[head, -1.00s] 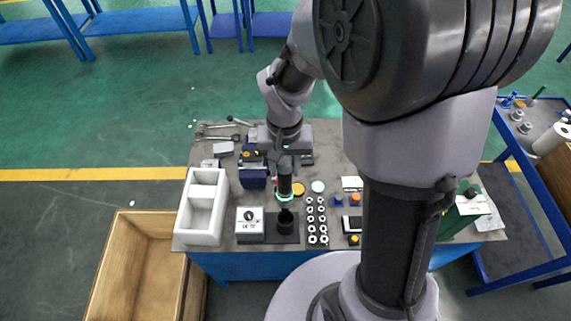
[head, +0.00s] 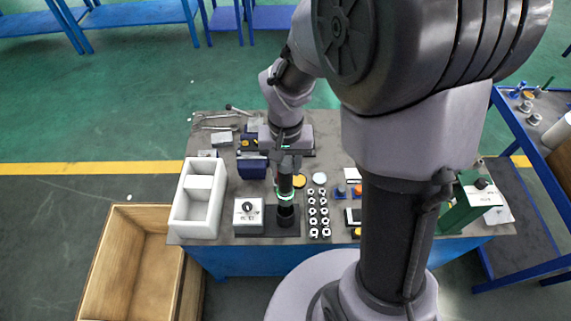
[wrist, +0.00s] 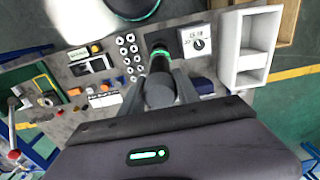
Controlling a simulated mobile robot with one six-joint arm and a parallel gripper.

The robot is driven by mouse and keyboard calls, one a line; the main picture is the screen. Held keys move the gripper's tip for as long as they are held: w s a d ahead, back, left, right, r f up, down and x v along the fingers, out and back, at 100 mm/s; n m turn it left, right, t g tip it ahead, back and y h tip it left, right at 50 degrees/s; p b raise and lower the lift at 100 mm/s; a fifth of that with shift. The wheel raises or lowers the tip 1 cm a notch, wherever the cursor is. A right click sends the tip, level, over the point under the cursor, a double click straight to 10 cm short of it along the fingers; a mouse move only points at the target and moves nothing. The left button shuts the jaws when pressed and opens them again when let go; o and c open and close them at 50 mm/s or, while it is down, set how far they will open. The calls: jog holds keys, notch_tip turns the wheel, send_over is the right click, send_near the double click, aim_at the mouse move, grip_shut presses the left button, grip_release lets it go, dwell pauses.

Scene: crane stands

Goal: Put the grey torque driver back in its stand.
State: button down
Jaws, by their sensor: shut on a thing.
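The grey torque driver (head: 285,184) hangs upright from my gripper (head: 285,163), with a glowing green ring near its lower end. In the wrist view my gripper (wrist: 160,88) has a finger on each side of the driver's round grey end (wrist: 160,90). The black stand (head: 286,216), a round cup on a dark base plate, is directly below the driver. The driver's lower end meets or overlaps the cup's top in the head view. How far it is inside the cup is hidden. The stand also shows in the wrist view (wrist: 157,38), beyond the green ring.
A white box with a dial (head: 248,214) stands close left of the stand, and a white tray (head: 176,222) lies farther left. Rows of metal sockets (head: 318,212) are close on the right. A wooden crate (head: 99,255) is on the floor at left.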

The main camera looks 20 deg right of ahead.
aim_at(286, 186)
dwell(0.3)
jog(key=shift+f+b, duration=4.15)
jog(key=shift+f, duration=0.6)
jog(key=c, duration=0.8)
grip_release()
jog(key=shift+r, duration=0.1)
notch_tip(286, 186, up, 5)
jog(key=p, duration=0.4)
